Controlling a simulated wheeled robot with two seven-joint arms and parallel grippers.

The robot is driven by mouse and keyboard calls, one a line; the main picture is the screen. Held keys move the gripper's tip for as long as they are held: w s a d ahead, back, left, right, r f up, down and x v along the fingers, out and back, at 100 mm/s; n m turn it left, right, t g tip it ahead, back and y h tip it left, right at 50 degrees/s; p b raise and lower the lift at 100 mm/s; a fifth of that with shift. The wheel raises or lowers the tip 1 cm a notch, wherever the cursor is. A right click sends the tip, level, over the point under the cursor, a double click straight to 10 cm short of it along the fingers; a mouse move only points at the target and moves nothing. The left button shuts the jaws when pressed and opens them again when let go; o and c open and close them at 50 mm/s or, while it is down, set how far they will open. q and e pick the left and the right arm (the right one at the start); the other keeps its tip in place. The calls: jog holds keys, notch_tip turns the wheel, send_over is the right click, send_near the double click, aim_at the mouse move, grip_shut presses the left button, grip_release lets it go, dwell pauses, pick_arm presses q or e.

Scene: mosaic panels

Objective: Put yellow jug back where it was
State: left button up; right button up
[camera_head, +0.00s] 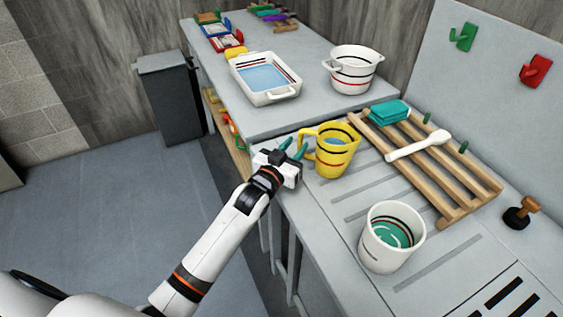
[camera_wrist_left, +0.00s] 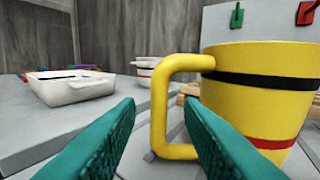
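The yellow jug (camera_head: 334,153) with black and red bands stands upright on the grey counter, at the left of the wooden rack. It holds something blue. Its handle (camera_head: 310,141) points left, toward my left gripper. In the left wrist view the jug (camera_wrist_left: 262,95) fills the right side, and its handle (camera_wrist_left: 160,105) lies ahead, past the gap between the fingers. My left gripper (camera_head: 295,148) is open with teal fingers spread, and it also shows in the left wrist view (camera_wrist_left: 160,125). I cannot tell whether a finger touches the handle. My right gripper is out of view.
A white jug with teal content (camera_head: 390,238) stands in front. A wooden rack (camera_head: 460,170) holds a teal cloth (camera_head: 388,112) and a white spoon (camera_head: 420,145). Behind are a white basin (camera_head: 268,96) and a white pot (camera_head: 352,70). A stamp-like knob (camera_head: 521,212) stands right.

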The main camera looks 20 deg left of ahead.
pick_arm(q)
jog(key=s, duration=0.2)
jog(key=s+a, duration=0.1)
jog(key=s, duration=0.5)
jog(key=shift+s+a+b, duration=0.2)
jog(key=shift+a+b, duration=0.15)
